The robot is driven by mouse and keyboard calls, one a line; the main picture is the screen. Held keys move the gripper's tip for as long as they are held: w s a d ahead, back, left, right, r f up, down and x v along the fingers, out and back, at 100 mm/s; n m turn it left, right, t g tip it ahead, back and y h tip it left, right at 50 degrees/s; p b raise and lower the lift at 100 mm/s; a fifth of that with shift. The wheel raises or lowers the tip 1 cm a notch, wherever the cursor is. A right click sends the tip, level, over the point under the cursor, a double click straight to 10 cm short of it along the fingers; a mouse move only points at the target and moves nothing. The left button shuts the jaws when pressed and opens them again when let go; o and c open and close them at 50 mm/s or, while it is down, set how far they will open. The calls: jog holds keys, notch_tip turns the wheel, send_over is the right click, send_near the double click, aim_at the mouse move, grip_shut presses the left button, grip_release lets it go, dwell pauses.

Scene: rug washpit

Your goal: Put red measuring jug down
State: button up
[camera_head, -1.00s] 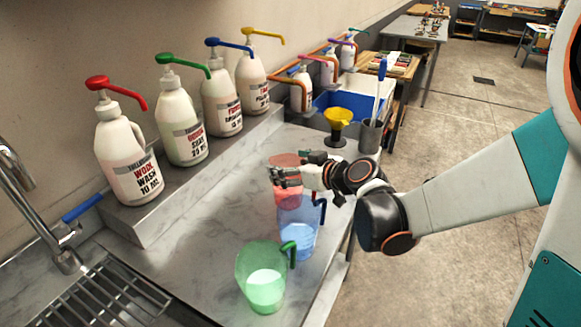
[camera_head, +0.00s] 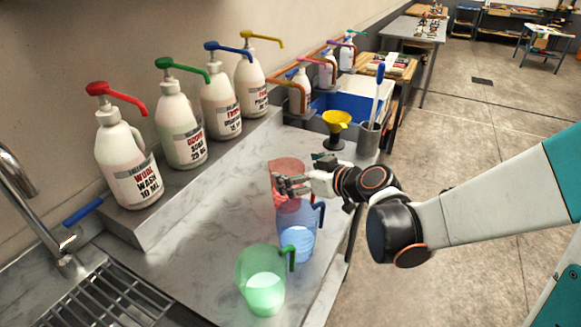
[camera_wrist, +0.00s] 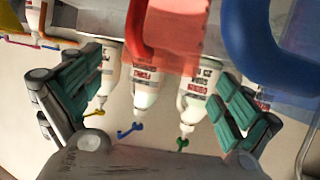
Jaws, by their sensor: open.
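The red measuring jug (camera_head: 287,167) is a see-through red jug at the far end of the row of jugs on the marble counter. Its base is partly hidden behind my gripper and the blue jug. My gripper (camera_head: 304,174) is beside it, on its right, with fingers spread. In the wrist view, which looks upside down, my gripper (camera_wrist: 158,105) is open with nothing between its pads. The red jug (camera_wrist: 185,25) and its red handle (camera_wrist: 139,28) show at the top, ahead of the fingers.
A blue jug (camera_head: 297,240) stands just in front of the red one, its handle close to my gripper. A green jug (camera_head: 262,285) is nearer. Several pump bottles (camera_head: 128,165) line the ledge at left. A yellow funnel (camera_head: 337,121) stands behind. Bare counter (camera_head: 205,225) lies left of the jugs.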

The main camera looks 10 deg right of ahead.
jog(key=p+v, duration=0.2)
jog(key=v, duration=0.6)
jog(key=shift+s+d, duration=0.15)
jog(key=shift+s, duration=0.05)
